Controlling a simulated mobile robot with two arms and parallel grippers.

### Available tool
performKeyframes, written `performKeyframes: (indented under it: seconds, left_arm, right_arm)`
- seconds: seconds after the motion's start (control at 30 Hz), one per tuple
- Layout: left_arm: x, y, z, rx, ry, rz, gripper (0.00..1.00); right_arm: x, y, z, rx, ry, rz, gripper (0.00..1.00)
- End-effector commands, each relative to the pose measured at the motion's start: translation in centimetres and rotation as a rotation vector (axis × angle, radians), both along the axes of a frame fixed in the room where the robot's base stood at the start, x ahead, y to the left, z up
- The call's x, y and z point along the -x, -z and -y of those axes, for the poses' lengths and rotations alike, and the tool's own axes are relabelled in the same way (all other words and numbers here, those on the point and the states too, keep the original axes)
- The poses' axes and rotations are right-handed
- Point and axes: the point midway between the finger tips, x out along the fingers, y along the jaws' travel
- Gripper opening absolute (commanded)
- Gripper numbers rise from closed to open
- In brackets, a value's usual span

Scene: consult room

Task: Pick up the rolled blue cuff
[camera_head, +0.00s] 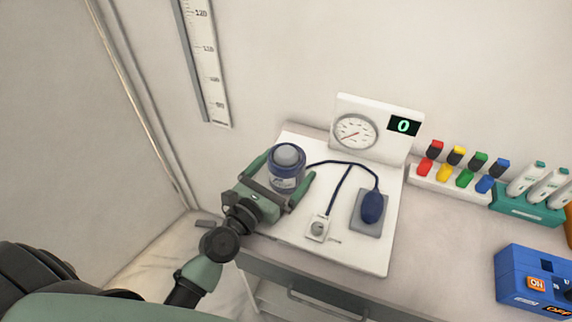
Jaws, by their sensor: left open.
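The rolled blue cuff (286,180) stands upright on the left part of a white board (350,252), with a grey round top. A dark tube runs from it to a blue bulb (373,207) on a grey pad and to a small white fitting (318,228). My left gripper (284,182) is open, with one finger on each side of the cuff. I cannot tell whether the fingers touch it. The gripper body hides the board's left edge. My right gripper is not in view.
A white gauge panel (343,111) with a dial and green "0" stands behind the board. A height scale (207,65) hangs on the wall.

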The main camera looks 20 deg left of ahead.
Motion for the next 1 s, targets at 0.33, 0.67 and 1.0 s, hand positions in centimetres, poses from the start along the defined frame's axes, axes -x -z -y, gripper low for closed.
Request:
performKeyframes:
  seconds: [0.33, 0.67, 1.0]
  left_arm:
    - [-2.9, -0.1, 0.8, 0.001, 0.000, 0.000, 1.00]
    - [-2.8, 0.0, 0.7, 0.000, 0.000, 0.000, 0.44]
    - [-2.9, -0.3, 0.8, -0.001, 0.000, 0.001, 0.26]
  right_arm:
    - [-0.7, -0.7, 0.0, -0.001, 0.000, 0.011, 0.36]
    - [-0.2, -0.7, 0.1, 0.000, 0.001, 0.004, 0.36]
    - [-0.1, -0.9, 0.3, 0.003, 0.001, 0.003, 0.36]
